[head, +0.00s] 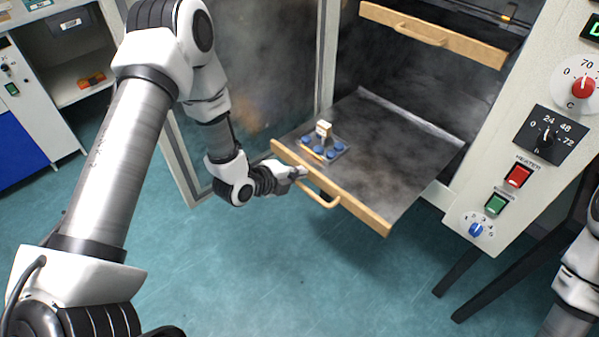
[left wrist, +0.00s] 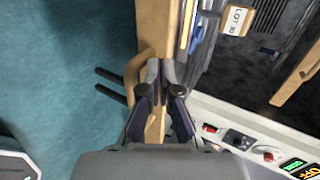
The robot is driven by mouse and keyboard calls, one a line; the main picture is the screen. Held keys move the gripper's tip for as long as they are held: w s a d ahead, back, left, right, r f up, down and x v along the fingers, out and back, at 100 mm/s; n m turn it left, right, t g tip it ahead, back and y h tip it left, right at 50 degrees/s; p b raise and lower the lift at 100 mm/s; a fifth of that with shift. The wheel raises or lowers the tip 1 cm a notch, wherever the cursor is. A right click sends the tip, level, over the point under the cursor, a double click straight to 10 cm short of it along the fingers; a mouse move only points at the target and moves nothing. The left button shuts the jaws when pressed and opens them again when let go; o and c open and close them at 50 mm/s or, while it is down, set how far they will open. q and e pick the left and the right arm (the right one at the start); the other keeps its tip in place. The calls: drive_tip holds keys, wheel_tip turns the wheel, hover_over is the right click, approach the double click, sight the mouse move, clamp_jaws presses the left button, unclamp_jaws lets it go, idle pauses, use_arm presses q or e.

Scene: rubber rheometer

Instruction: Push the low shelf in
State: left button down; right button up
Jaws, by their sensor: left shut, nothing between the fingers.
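The low shelf (head: 400,155) is a grey plate with a wooden front bar (head: 358,208) and a wooden handle (head: 318,197). It sticks out of the oven on the right in the head view. My left gripper (head: 303,171) is shut and empty, at the front bar near the left end of the handle. In the left wrist view the gripper (left wrist: 162,68) is over the wooden bar (left wrist: 158,30), beside the handle (left wrist: 136,70); I cannot tell if it touches. My right gripper is not in view; part of my right arm shows at the right edge.
A small rack with blue pieces and a tag (head: 323,145) sits on the low shelf's left part. An upper shelf with a wooden front (head: 435,35) is above it. The open oven door (head: 250,80) stands left. The control panel (head: 530,130) is right. The floor in front is clear.

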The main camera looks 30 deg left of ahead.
use_arm(q)
drive_tip(key=shift+w+d, duration=0.1)
drive_tip(key=shift+w, duration=0.2)
